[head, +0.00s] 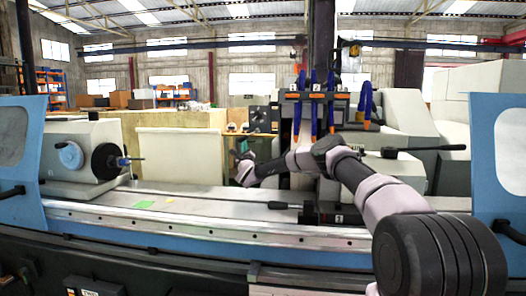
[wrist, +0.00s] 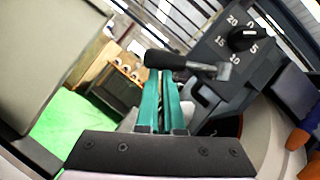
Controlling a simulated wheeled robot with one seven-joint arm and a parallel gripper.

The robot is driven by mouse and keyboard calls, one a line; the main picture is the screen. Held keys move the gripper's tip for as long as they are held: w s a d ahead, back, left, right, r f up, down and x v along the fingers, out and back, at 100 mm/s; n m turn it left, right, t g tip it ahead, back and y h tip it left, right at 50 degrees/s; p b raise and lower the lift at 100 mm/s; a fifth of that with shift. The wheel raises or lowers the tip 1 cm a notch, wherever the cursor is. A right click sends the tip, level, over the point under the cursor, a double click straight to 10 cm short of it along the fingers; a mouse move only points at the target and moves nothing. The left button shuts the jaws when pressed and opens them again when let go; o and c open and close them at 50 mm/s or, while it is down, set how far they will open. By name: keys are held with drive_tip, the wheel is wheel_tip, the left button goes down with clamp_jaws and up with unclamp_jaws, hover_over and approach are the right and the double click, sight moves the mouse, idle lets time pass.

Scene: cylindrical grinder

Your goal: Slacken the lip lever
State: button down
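I cannot tell for sure which lever is the lip lever. In the wrist view a lever with a black handle (wrist: 180,62) and a grey metal end lies across the view, just past my fingertips, beside a dark dial housing. My gripper (wrist: 160,75) has green fingers side by side with only a sliver between them. It looks shut, with nothing visible between the fingers. The fingertips overlap the handle in the picture; contact cannot be told. In the head view my gripper (head: 241,157) is small, at the middle of the machine, and the lever there is not clear.
The dial (wrist: 251,38) has numbers and a black knob. Blue hoses (head: 331,103) hang at the wheel head. A long black lever (head: 430,148) sticks out at the right, and another (head: 290,205) lies above the table (head: 185,203). The workhead (head: 85,150) stands at left.

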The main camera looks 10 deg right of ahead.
drive_tip(key=shift+s, duration=0.1)
drive_tip(key=v, duration=1)
drive_tip(key=shift+s+f, duration=0.15)
drive_tip(key=shift+s, duration=0.15)
